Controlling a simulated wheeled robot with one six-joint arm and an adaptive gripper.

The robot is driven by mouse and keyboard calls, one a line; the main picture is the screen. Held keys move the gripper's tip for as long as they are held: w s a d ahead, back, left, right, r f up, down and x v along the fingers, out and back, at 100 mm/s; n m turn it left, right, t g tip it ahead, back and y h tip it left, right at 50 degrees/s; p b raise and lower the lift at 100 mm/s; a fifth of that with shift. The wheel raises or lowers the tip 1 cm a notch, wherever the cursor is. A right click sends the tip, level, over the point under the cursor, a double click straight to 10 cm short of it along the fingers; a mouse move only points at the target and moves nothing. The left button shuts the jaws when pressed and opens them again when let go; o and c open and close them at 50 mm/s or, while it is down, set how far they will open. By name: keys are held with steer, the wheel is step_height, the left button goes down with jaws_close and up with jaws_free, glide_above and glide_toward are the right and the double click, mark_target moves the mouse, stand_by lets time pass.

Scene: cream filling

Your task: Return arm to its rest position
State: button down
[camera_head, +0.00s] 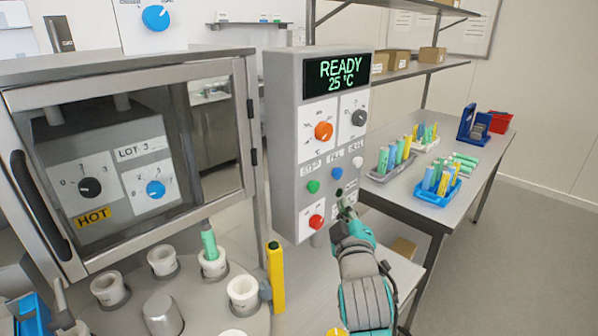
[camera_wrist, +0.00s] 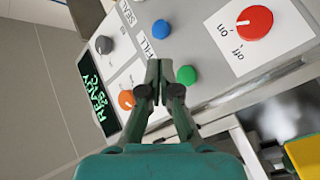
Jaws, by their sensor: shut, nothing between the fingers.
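My gripper (camera_head: 345,203) is shut and empty in the head view, close in front of the lower right part of the grey control panel (camera_head: 284,130). My teal and grey arm reaches up to it from the bottom. In the wrist view the closed fingertips (camera_wrist: 158,85) overlap the panel between the orange knob (camera_wrist: 126,99) and the green button (camera_wrist: 186,75). I cannot tell whether they touch the panel. The panel display (camera_head: 336,74) reads READY 25 °C.
A glass-doored cabinet (camera_head: 250,100) stands left of the panel. Below it are white cup holders (camera_head: 163,260), one with a green tube (camera_head: 209,240), and a yellow tube (camera_head: 276,280). A table (camera_head: 400,200) with tube racks stands right. Open floor (camera_head: 520,260) lies beyond it.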

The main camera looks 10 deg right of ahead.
steer(key=s+f+m+g+y, duration=0.2)
steer(key=s+f+y, duration=0.1)
steer(key=s+f, duration=2)
steer(key=s+f+m+g, duration=0.1)
steer(key=s+m, duration=0.4)
steer(key=s, duration=2.3)
steer(key=shift+s+a+f+m+g, duration=0.2)
steer(key=shift+a+f+m+g, duration=0.2)
steer(key=shift+f, duration=0.15)
